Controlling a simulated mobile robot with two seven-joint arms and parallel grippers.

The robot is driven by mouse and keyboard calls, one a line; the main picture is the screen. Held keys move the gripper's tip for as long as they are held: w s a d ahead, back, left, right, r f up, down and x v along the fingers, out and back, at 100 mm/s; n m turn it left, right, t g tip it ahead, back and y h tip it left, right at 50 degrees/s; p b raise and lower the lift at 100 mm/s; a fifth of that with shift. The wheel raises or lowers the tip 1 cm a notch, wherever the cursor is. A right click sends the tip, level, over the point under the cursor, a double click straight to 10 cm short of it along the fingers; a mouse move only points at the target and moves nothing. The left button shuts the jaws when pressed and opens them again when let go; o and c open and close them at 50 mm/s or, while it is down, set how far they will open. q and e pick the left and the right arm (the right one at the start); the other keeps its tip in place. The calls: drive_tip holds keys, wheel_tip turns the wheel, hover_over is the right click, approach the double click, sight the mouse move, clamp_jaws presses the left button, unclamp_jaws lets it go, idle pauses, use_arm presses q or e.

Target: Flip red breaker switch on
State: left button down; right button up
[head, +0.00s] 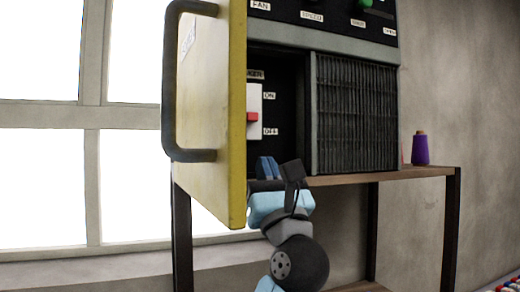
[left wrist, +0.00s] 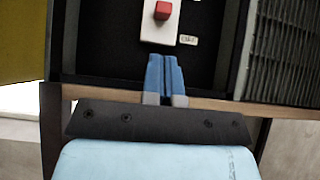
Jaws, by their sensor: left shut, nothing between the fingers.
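The red breaker switch (head: 252,117) sits on a white plate (head: 254,96) inside the open black compartment. An ON label (head: 269,96) is above it and an OFF label (head: 270,131) below; the red part sits nearer OFF in the head view. The switch also shows at the top of the left wrist view (left wrist: 162,10). My left gripper (head: 267,167) is shut and empty, below the switch at the compartment's lower edge. Its blue fingers (left wrist: 164,75) point up toward the white plate, apart from the red switch. My right gripper is not in view.
The yellow door (head: 225,110) with a dark handle (head: 172,85) stands open left of the compartment. A ribbed black vent (head: 355,115) is to the right. The box rests on a wooden shelf (head: 390,174) with a purple spool (head: 420,149).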

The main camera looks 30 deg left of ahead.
sight(249, 122)
use_arm(q)
drive_tip(key=p+x, duration=0.2)
drive_tip(key=x, duration=0.7)
drive_tip(key=shift+a+r+p, duration=0.1)
drive_tip(key=shift+p, duration=0.3)
wheel_tip(249, 122, up, 3)
drive_tip(key=p, duration=0.2)
drive_tip(key=shift+r+p, duration=0.25)
drive_tip(key=shift+p, duration=0.1)
